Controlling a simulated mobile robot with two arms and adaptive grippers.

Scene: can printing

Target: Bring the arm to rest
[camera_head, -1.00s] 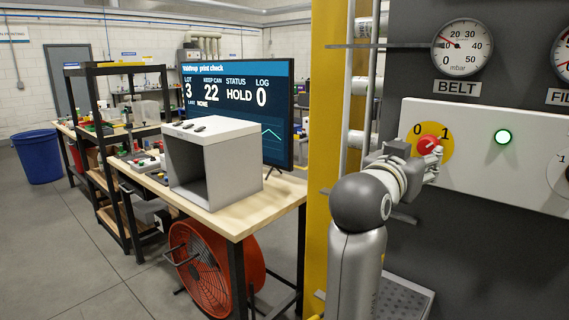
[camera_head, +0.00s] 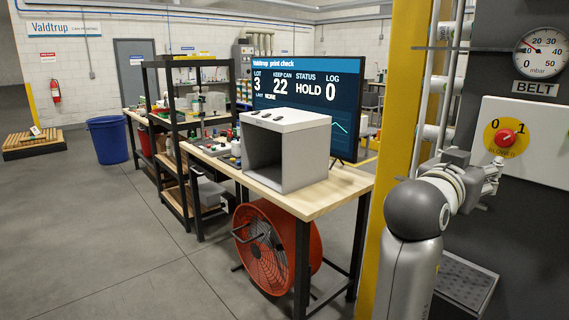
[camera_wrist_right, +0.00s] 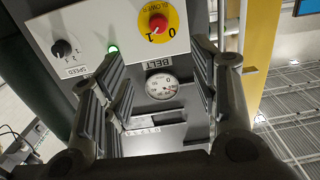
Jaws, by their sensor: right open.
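My right gripper (camera_head: 492,178) is raised at the right of the head view, in front of the machine panel. It is open with nothing between its fingers, and the right wrist view shows both fingers (camera_wrist_right: 155,55) spread. It is apart from the red blower knob (camera_head: 506,138), which sits on a yellow disc marked 0 and 1. The knob also shows beyond the fingers in the right wrist view (camera_wrist_right: 158,22). My left gripper is not in view.
A yellow post (camera_head: 398,110) stands close left of my right arm. Left of it, a workbench (camera_head: 318,194) holds a grey box (camera_head: 305,158) and a screen (camera_head: 345,95) reading HOLD. A red fan (camera_head: 275,248) stands below.

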